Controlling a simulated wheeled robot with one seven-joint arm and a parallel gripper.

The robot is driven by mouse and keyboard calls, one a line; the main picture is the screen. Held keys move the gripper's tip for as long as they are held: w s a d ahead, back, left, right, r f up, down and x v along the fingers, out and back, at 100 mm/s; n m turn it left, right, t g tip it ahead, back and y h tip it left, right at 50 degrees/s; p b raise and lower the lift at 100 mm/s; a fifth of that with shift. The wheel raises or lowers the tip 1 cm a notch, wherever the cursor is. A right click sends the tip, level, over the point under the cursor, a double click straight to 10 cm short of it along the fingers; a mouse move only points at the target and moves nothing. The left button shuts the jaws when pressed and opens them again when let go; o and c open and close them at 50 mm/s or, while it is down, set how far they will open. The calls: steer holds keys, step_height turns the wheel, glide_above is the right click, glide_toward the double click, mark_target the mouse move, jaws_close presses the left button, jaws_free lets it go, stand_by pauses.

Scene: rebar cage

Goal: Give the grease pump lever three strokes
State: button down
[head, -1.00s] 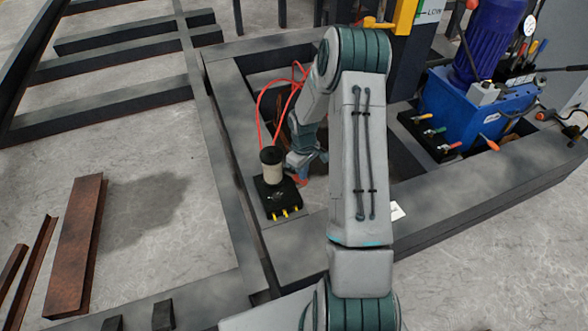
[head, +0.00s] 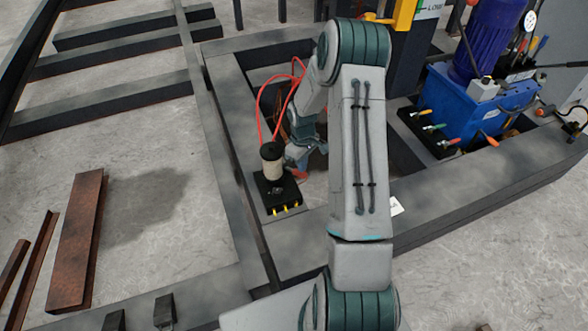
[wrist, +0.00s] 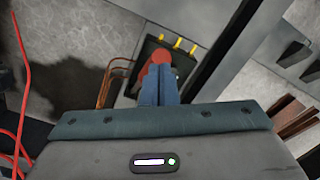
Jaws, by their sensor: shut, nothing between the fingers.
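The grease pump has a black base (head: 277,193), a pale reservoir with a dark cap (head: 272,165) and yellow fittings along its front edge. It stands on the dark steel frame, left of my arm in the head view. The base also shows in the wrist view (wrist: 152,48). A red knob, apparently the lever's end, shows at the fingertips in the wrist view (wrist: 150,60) and beside the pump in the head view (head: 301,174). My gripper (wrist: 160,66) is shut, with its blue fingers together at the knob. Whether they touch it I cannot tell. The lever's shaft is mostly hidden.
Red hoses (head: 262,105) loop up behind the pump. A blue hydraulic unit (head: 475,110) stands to the right on the frame. Frame beams (head: 238,180) surround the pump. Rusty steel sections (head: 75,240) lie on the floor at left.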

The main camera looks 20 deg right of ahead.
steer(key=shift+s+f, duration=0.2)
steer(key=shift+s+f+b, duration=0.4)
steer(key=shift+s+f, duration=0.05)
steer(key=shift+f, duration=0.05)
steer(key=shift+s+f, duration=0.1)
steer(key=shift+s+f+b, duration=0.35)
steer(key=shift+s+f, duration=0.05)
steer(key=shift+f, duration=0.05)
stand_by(0.4)
steer(key=shift+s+f+b, duration=0.35)
steer(key=shift+s+f, duration=0.05)
steer(key=shift+f, duration=0.15)
